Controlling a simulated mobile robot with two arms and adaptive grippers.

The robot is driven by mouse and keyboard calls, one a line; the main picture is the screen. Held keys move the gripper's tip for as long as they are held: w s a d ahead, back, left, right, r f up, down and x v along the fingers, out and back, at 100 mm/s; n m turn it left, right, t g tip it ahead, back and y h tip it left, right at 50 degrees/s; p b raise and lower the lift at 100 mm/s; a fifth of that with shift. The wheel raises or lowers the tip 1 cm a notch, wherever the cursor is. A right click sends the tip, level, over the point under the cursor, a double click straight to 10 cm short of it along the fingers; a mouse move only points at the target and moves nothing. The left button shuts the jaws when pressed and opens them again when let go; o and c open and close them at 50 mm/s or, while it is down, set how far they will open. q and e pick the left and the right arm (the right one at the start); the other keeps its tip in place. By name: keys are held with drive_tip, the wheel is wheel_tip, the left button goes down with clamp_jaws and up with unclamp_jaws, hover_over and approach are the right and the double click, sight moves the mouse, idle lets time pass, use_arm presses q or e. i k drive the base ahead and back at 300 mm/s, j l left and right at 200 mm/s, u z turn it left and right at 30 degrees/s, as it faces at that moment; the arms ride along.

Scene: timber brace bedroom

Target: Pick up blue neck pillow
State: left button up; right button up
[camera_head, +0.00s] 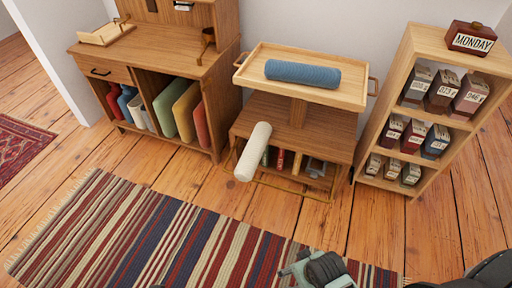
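The blue neck pillow (302,74) is a blue cylindrical roll. It lies on its side, lengthwise, in the light wooden tray (335,97) on top of a small wooden stand. Nothing covers it and no gripper is near it. Grey and black parts of my own body show at the bottom edge and bottom right corner. I can make out no gripper fingers there.
A cream roll (253,151) leans out at the stand's (335,139) front left. A wooden desk (165,48) with upright cushions stands left. A shelf (428,45) of labelled boxes stands close on the right. A striped rug (165,235) covers the floor in front.

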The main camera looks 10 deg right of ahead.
sight(324, 77)
drive_tip(key=i+z, duration=0.4)
drive_tip(key=i, duration=0.7)
